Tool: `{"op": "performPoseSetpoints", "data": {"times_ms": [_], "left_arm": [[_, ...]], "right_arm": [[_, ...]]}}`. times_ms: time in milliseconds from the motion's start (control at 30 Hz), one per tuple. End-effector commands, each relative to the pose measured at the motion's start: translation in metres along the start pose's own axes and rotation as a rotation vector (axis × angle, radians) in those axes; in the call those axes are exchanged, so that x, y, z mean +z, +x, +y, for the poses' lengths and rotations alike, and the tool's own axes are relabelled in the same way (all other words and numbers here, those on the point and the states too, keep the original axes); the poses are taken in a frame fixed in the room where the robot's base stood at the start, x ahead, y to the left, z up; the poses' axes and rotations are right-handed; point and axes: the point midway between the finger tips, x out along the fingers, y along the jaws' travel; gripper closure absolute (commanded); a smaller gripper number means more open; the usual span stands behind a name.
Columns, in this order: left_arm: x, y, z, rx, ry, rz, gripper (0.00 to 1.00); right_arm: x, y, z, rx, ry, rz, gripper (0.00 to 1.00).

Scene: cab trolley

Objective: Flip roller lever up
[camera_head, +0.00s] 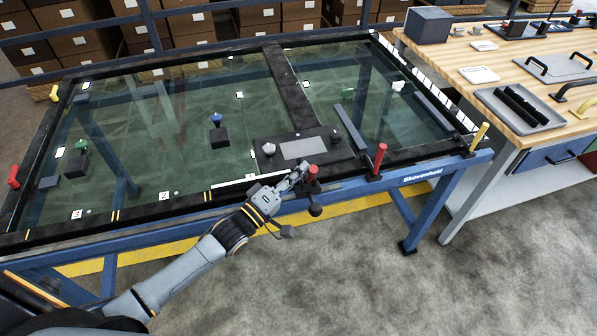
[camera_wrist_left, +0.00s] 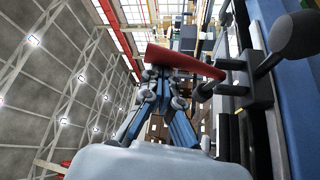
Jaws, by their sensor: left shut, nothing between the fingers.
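A trolley with a glass top (camera_head: 200,130) fills the middle of the head view. On its front edge is a dark lever mechanism with a red handle (camera_head: 313,171) and a black round knob (camera_head: 316,210) below it. My left gripper (camera_head: 303,174) is at this handle, just to its left. In the left wrist view the red handle (camera_wrist_left: 185,62) lies crosswise beyond the fingertips of my gripper (camera_wrist_left: 163,82), and the black knob (camera_wrist_left: 296,36) is at the upper right. The fingers are shut with nothing between them. I cannot tell whether they touch the handle.
Another red lever (camera_head: 380,157) and a yellow lever (camera_head: 479,136) stand upright farther right along the trolley edge. A black panel with knobs (camera_head: 302,149) lies behind my gripper. A wooden workbench (camera_head: 450,52) is at the right. The floor in front is clear.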

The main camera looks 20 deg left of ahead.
Motion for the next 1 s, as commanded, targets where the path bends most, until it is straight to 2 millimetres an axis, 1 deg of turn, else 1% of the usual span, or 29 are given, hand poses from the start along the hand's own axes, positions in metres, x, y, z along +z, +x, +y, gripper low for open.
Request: {"op": "performPoseSetpoints", "data": {"times_ms": [33, 100, 500, 700, 1000], "left_arm": [[0.006, -0.003, -0.006, 0.022, 0.035, -0.001, 1.0], [0.01, -0.006, -0.007, 0.055, 0.092, -0.001, 1.0], [0.03, -0.018, -0.012, 0.227, 0.384, -0.001, 1.0], [0.036, -0.021, -0.013, 0.284, 0.481, -0.001, 1.0], [0.039, -0.023, -0.014, 0.323, 0.548, -0.001, 1.0]], "right_arm": [[0.001, 0.012, 0.001, 0.001, -0.001, 0.0, 0.43], [0.002, 0.022, 0.001, 0.002, -0.001, 0.0, 0.43], [0.007, 0.068, 0.002, 0.003, -0.002, 0.0, 0.43], [0.008, 0.083, 0.001, 0.003, -0.002, 0.0, 0.43], [0.009, 0.092, 0.001, 0.003, -0.001, 0.0, 0.43]]}}
